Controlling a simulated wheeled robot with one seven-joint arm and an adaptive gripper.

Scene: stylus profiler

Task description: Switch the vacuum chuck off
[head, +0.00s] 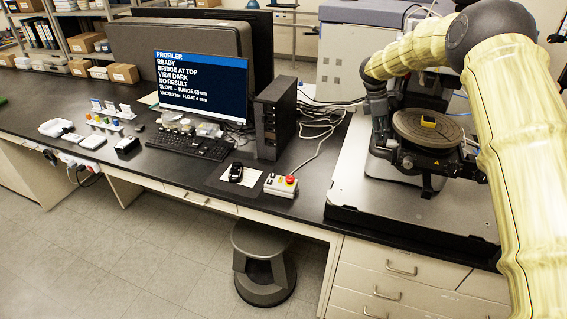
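The vacuum chuck (408,122) is a round brown disc on the dark profiler stage at the right. A small yellow piece (428,121) lies on it. The monitor (203,85) reads PROFILER, READY, BRIDGE AT TOP, VIEW DARK, NO RESULT; a small lower line gives a VAC value, hard to read. My pale yellow arm comes in from the right and bends down to my dark gripper (382,138) at the chuck's left side. The fingers blend with the dark stage parts, so their opening and any contact are unclear. I cannot make out a vacuum switch.
A control box (281,185) with a red button sits at the bench's front edge, beside a black mouse (236,172). A keyboard (190,144) and a black computer tower (275,118) stand left of the profiler. A stool (264,262) is on the floor below.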

